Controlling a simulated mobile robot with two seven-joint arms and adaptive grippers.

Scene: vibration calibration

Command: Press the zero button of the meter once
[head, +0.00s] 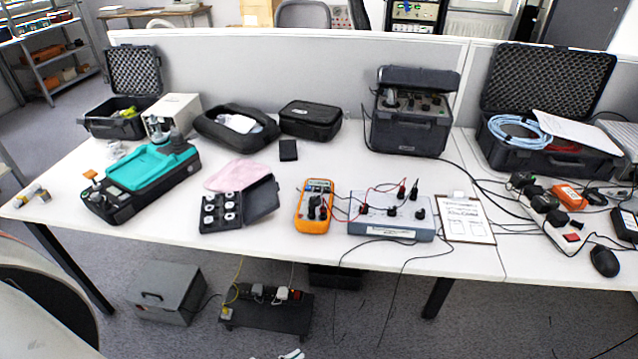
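An orange handheld meter (314,206) with a dark dial lies on the white table, near the middle of its front part. Its small display is at the top end, and dark plugs with leads are at its lower half. Its buttons are too small to read, so I cannot tell which one is the zero button. A blue-grey box (391,217) with knobs and red and black leads sits just right of the meter.
A teal and black instrument (148,178) stands at the left on the table (265,235). An open black case (262,198) of round parts lies left of the meter. A clipboard (466,219) lies to the right. Black cables hang over the front edge.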

